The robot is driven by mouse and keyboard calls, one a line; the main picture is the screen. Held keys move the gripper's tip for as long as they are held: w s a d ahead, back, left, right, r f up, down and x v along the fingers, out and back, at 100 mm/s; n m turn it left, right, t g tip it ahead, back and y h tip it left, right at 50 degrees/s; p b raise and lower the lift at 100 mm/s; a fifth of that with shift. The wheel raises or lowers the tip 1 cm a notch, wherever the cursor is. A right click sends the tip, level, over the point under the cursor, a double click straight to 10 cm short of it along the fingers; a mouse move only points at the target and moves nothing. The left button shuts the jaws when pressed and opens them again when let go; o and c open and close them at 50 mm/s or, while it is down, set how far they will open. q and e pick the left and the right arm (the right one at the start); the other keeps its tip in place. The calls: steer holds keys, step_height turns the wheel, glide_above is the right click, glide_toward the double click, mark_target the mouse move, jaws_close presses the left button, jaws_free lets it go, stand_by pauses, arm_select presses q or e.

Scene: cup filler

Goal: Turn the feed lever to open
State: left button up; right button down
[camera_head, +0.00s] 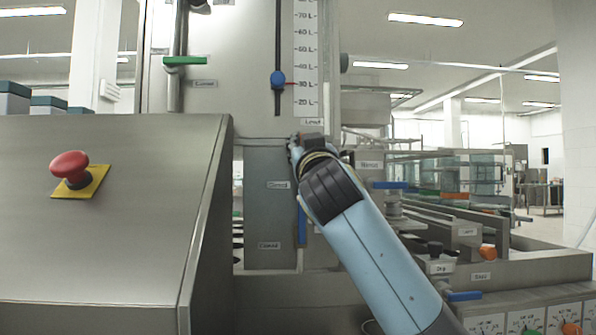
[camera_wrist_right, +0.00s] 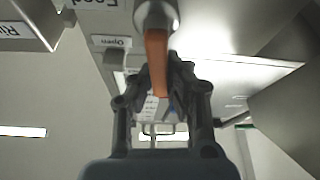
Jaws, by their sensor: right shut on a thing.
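The feed lever (camera_wrist_right: 156,62) is an orange bar in the right wrist view, running down from a round metal pivot (camera_wrist_right: 156,14). My right gripper (camera_wrist_right: 160,88) has its two dark fingers closed around the lower part of this bar. An "Open" label (camera_wrist_right: 110,41) shows upside down, left of the lever. A "Feed" label (camera_wrist_right: 96,3) is cut off at the top edge. In the head view my right gripper (camera_head: 308,146) is against the machine's front, and its own body hides the lever. My left gripper is not in view.
A red emergency button (camera_head: 70,166) sits on the sloped metal panel at left. A blue handle (camera_head: 302,226) is just below my right gripper. Another blue valve handle (camera_head: 389,185) is to the right.

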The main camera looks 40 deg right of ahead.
steer(key=shift+s+d+f+m+g+h+b, duration=0.1)
steer(key=shift+d+f+m+g+h+b, duration=0.15)
steer(key=shift+m+b, duration=0.35)
steer(key=shift+s+d+m+g+h+b, duration=0.15)
steer(key=shift+m+h+b, duration=0.2)
steer(key=shift+m, duration=0.45)
steer(key=c, duration=1.3)
jaws_free()
steer(key=shift+r, duration=0.15)
steer(key=shift+s, duration=0.1)
steer(key=v, duration=1.2)
